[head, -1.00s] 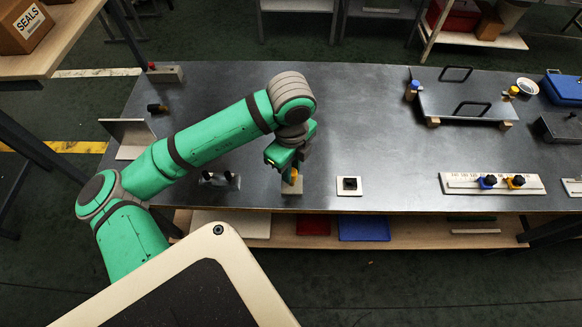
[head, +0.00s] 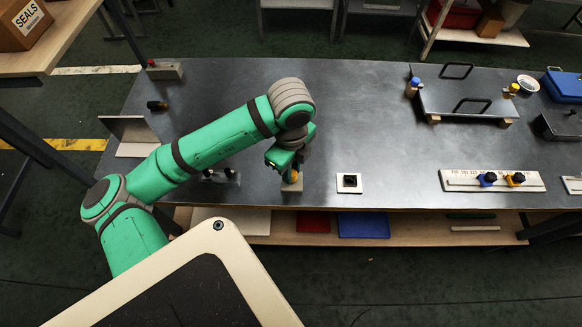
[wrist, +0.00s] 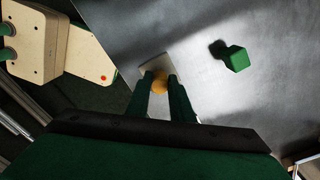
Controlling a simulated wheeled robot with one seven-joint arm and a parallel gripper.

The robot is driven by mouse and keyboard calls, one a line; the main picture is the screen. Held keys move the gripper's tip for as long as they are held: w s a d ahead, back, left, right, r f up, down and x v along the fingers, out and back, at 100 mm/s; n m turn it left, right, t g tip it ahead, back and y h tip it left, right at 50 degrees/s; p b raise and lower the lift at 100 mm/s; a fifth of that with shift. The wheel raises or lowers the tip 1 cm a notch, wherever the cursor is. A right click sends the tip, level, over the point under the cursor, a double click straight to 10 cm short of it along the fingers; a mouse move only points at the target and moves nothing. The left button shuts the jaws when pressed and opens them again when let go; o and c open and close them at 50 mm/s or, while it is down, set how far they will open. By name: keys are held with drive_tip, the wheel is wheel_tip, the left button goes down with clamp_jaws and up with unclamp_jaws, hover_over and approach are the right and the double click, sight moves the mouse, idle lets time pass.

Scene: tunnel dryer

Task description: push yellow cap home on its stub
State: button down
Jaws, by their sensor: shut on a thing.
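The yellow cap (wrist: 159,86) sits between the two fingers of my gripper (wrist: 160,82) in the wrist view. The fingers are shut on it. In the head view my gripper (head: 291,176) points down at the front edge of the dark table, with the yellow cap (head: 292,177) showing at its tip. A pale base block (head: 290,188) lies directly under the cap. The stub is hidden by the cap and fingers, so I cannot tell how far down the cap sits.
A white plate with a black square fitting (head: 349,183) lies just right of my gripper. A green block (wrist: 237,59) shows in the wrist view.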

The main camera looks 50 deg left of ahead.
drive_tip(key=shift+f, duration=0.65)
drive_tip(key=c, duration=1.5)
unclamp_jaws()
drive_tip(key=shift+r, duration=0.1)
wheel_tip(320, 180, up, 11)
drive_tip(key=shift+f, duration=0.15)
